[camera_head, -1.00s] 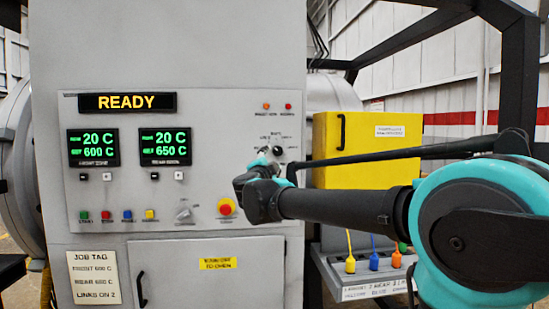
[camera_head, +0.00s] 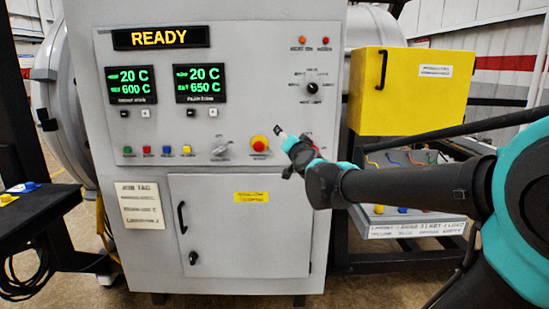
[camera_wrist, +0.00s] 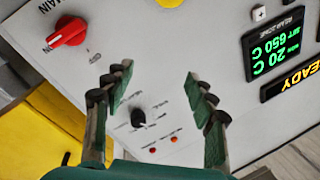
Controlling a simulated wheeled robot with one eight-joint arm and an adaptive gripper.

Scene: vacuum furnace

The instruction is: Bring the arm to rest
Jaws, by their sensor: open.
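My arm reaches in from the right in the head view, with my gripper (camera_head: 283,136) in front of the control panel, right of the red emergency button (camera_head: 259,144). In the wrist view my gripper (camera_wrist: 158,88) is open, its two fingers wide apart with nothing between them. Beyond the fingers is the panel face with a black selector knob (camera_wrist: 138,117) and a red main switch (camera_wrist: 68,31). The fingers appear clear of the knobs, but the exact gap cannot be told. In the head view the selector knob (camera_head: 311,87) shows above the gripper.
The furnace cabinet (camera_head: 220,285) carries a READY display (camera_head: 160,37) and a shut lower door (camera_head: 262,225). A yellow box (camera_head: 400,100) and a link tray (camera_head: 420,229) stand right, close to my arm. A dark bench (camera_head: 40,215) is at left. Some floor shows between bench and cabinet.

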